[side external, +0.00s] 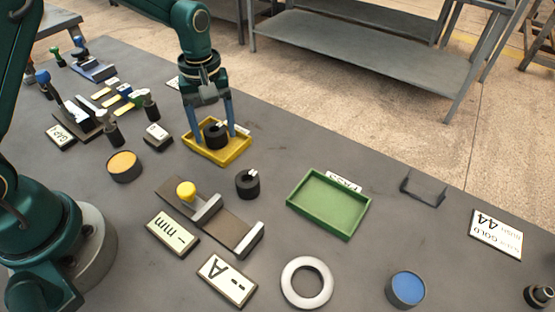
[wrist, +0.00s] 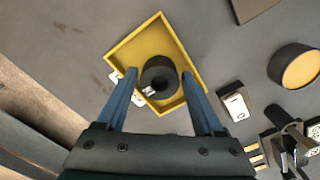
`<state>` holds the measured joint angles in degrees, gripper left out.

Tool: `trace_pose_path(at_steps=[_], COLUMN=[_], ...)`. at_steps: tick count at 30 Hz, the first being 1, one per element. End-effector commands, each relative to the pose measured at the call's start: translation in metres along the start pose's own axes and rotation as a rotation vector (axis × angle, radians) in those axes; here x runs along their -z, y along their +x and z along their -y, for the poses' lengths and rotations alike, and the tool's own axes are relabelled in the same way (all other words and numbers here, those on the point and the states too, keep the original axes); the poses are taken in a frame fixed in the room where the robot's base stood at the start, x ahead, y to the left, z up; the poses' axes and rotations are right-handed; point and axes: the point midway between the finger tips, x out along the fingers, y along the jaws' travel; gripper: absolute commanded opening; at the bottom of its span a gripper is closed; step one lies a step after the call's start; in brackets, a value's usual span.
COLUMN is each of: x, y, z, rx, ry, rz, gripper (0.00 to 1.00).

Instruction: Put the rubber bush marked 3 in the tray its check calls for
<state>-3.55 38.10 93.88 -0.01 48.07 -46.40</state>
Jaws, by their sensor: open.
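A black rubber bush (side external: 214,134) with a white tag sits in the yellow tray (side external: 229,158); in the wrist view the bush (wrist: 160,72) lies inside the tray's (wrist: 124,52) near end. Its mark is too small to read. My gripper (side external: 214,139) is open above the yellow tray, its fingers (wrist: 159,75) on either side of the bush with gaps showing. A second black bush (side external: 247,186) with a white tag stands on the bench, its mark also unreadable. The green tray (side external: 322,229) is empty, with a PASS label (side external: 344,182) behind it.
A gauge block with a yellow knob (side external: 186,190) and cards marked "- mm" (side external: 173,234) and "A" (side external: 227,279) lie in front. A white ring (side external: 306,283), blue-topped tin (side external: 406,288), orange-topped tin (side external: 124,166) and wire stand (side external: 424,188) are around.

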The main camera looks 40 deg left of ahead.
Motion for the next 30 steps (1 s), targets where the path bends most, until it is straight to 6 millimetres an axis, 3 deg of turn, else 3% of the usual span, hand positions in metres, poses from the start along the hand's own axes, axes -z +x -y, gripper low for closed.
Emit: trace_pose_path(at_steps=[15,24,30], x=[0.001,-0.003,-0.027], y=[-0.099,-0.123,-0.15], z=[-0.001,0.003,0.022], rx=[-0.005,-0.012,-0.077], ry=[0.0,0.024,0.19], rz=[-0.005,-0.012,-0.086], gripper=[0.69,0.69,0.69])
